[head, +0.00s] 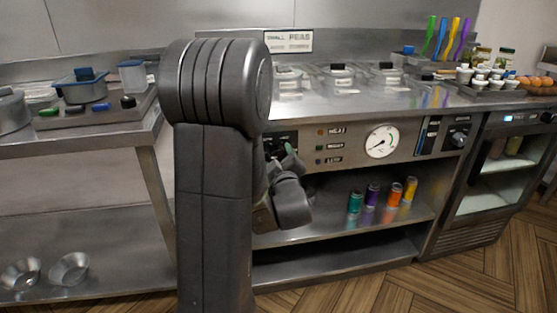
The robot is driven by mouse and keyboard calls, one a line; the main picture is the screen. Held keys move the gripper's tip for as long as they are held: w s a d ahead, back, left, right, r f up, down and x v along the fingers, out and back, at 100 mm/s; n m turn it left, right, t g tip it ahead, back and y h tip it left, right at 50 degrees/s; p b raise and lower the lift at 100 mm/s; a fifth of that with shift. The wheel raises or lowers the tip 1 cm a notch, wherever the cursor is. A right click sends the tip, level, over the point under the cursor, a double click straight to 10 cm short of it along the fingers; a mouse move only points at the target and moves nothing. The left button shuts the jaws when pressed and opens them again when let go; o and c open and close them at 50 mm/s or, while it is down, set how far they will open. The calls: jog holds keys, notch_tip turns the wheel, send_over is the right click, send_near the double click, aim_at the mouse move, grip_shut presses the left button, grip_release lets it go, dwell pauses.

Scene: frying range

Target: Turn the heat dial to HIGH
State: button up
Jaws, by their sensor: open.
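The fryer's steel front panel (345,157) carries a round white gauge (381,141) and a column of small indicator lamps with dark labels. A black round dial (458,138) with pale marks sits at the panel's right end; its setting is too small to read. A dark plate (277,146) on the panel's left is partly covered by my arm, so I cannot tell what control is there. My gripper (287,160) is close in front of this left part, partly hidden by my arm, far left of the black dial. It appears empty.
Several coloured cans (372,194) stand on the shelf below the panel. The fryer top (345,103) holds lidded wells. A side table (70,138) with a blue-lidded pot (84,90) stands left. A glass-front fridge (497,170) stands right.

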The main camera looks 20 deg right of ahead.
jog(key=shift+w, duration=0.2)
jog(key=c, duration=1)
jog(key=shift+o, duration=0.2)
